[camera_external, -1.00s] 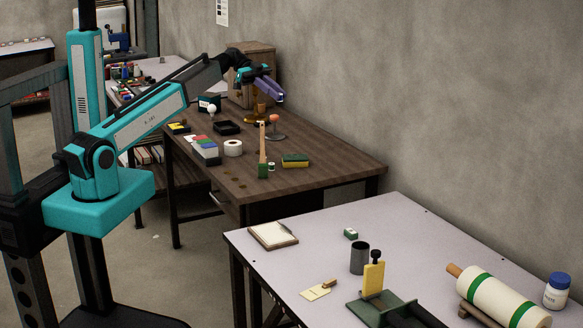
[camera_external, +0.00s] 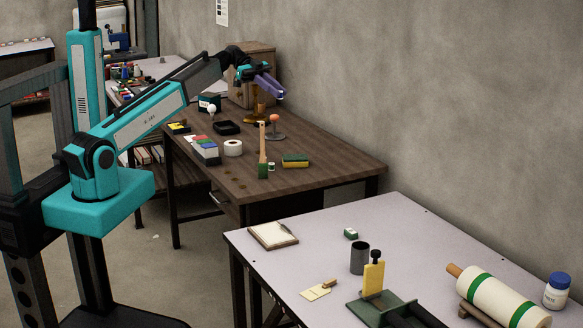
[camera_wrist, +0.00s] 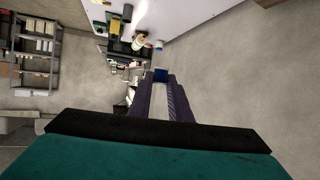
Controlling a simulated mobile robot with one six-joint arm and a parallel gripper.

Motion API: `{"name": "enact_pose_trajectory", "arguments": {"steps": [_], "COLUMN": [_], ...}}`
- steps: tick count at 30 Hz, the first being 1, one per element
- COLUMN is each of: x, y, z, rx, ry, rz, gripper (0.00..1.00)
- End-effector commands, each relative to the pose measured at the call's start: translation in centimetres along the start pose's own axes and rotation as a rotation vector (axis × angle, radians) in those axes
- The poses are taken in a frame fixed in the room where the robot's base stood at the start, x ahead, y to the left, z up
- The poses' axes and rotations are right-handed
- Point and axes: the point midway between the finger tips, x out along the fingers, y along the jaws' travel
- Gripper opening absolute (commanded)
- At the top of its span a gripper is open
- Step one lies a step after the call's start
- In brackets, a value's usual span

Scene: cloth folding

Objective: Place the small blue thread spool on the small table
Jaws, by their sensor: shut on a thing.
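My gripper (camera_external: 280,95) is raised above the back part of the brown wooden table, with its purple fingers pointing right and slightly down. In the wrist view my gripper (camera_wrist: 161,82) is shut on a small blue thing at its fingertips, which looks like the blue thread spool (camera_wrist: 161,74). The spool is too small to make out clearly in the external view. Two tables could matter: the brown wooden table (camera_external: 335,175) in the middle and the pale grey table (camera_external: 400,230) in front. Which one is the small table is not clear.
On the brown table are a wooden cabinet (camera_external: 258,62), a white tape roll (camera_external: 233,148), an upright brush (camera_external: 263,150), an orange-topped stand (camera_external: 275,125) and a sponge (camera_external: 295,160). The grey table holds a dark cup (camera_external: 360,258) and a striped roll (camera_external: 500,300).

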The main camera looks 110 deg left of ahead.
Motion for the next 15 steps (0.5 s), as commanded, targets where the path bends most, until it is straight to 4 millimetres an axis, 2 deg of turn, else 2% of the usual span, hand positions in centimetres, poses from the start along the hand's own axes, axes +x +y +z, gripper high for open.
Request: {"name": "enact_pose_trajectory", "arguments": {"steps": [9,15], "x": [-1.7,2.1], "y": [-0.1,0.5], "z": [-4.0,-4.8], "rx": [0.001,0.002], "ry": [0.000,0.000], "rz": [-0.001,0.003], "gripper": [0.00,0.00]}}
